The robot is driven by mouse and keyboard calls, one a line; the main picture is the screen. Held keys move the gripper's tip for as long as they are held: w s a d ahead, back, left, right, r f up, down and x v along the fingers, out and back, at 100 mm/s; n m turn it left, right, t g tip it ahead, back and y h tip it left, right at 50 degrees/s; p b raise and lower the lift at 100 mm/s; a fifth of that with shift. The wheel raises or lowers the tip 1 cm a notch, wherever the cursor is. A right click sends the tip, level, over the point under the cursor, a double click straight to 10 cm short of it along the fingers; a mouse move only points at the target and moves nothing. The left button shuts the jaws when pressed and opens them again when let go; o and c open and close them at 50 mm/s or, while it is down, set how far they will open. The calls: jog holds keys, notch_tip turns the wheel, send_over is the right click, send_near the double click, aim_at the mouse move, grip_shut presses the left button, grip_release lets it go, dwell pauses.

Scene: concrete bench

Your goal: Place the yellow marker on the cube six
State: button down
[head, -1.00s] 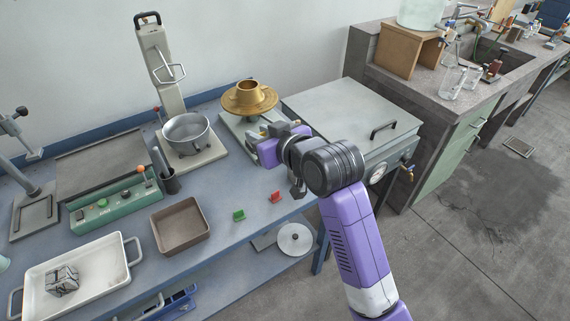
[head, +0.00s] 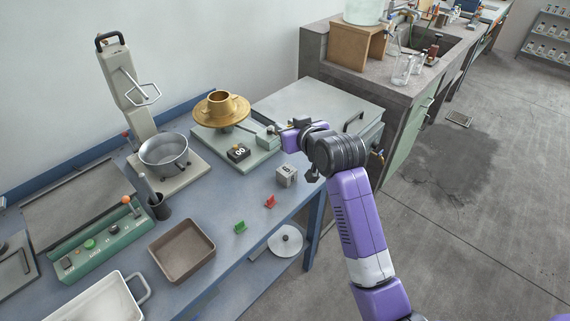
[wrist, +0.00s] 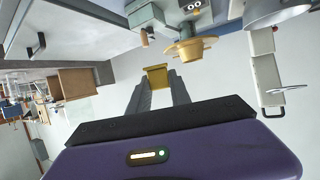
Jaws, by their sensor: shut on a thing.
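My gripper (wrist: 158,88) is shut on the yellow marker (wrist: 157,75), a small yellow block between the fingertips in the wrist view. In the head view my gripper (head: 285,130) is in front of the grey lidded box, above and behind the grey cube. That grey cube (head: 286,176) stands on the blue bench near its front edge, with a dark digit that looks like a six. The gripper is apart from the cube. The marker is mostly hidden by the gripper in the head view.
A brown tray (head: 182,251) and a steel pot (head: 164,153) stand left.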

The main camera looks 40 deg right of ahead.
aim_at(287, 170)
notch_tip(287, 170, down, 13)
jog(key=shift+f, duration=0.15)
dwell(0.4)
jog(key=shift+f, duration=0.15)
jog(key=c, duration=1.2)
grip_release()
